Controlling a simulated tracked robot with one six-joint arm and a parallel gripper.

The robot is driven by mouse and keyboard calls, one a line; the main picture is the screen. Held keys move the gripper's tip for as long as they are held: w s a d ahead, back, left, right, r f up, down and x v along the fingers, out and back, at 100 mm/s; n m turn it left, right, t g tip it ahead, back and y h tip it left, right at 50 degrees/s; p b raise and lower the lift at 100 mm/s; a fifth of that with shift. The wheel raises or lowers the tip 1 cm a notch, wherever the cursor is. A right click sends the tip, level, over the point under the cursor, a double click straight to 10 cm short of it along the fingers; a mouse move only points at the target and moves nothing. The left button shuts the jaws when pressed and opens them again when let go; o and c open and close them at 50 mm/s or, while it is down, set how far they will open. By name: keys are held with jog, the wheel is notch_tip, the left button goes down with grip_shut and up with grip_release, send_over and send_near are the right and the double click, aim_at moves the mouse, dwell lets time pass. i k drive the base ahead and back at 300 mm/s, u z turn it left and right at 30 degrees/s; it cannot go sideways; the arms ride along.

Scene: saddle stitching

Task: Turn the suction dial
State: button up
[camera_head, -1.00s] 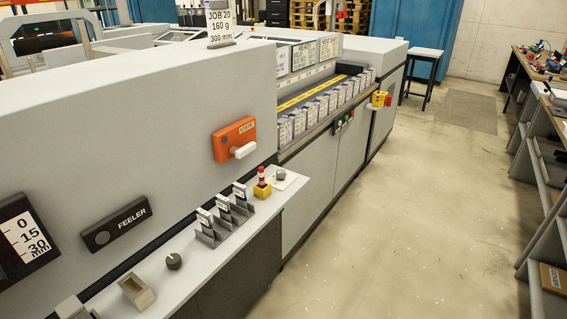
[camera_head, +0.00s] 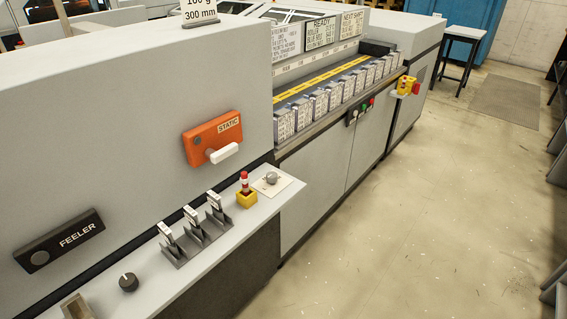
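Two round knobs show on the light grey ledge along the machine's front. A black dial with a pale pointer mark (camera_head: 129,282) sits at the lower left, below the FEELER box. A grey knob (camera_head: 271,178) stands on a white plate near the ledge's right end. No readable label shows which one is the suction dial. My gripper is not in view.
Between the knobs stand several tagged levers (camera_head: 191,217) and a red-topped yellow button post (camera_head: 246,191). An orange STATIC box (camera_head: 212,138) and a black FEELER box (camera_head: 60,240) are on the panel above. The floor (camera_head: 400,220) to the right is clear.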

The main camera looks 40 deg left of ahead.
aim_at(272, 177)
jog(key=i, duration=2.25)
jog(key=u, duration=3.05)
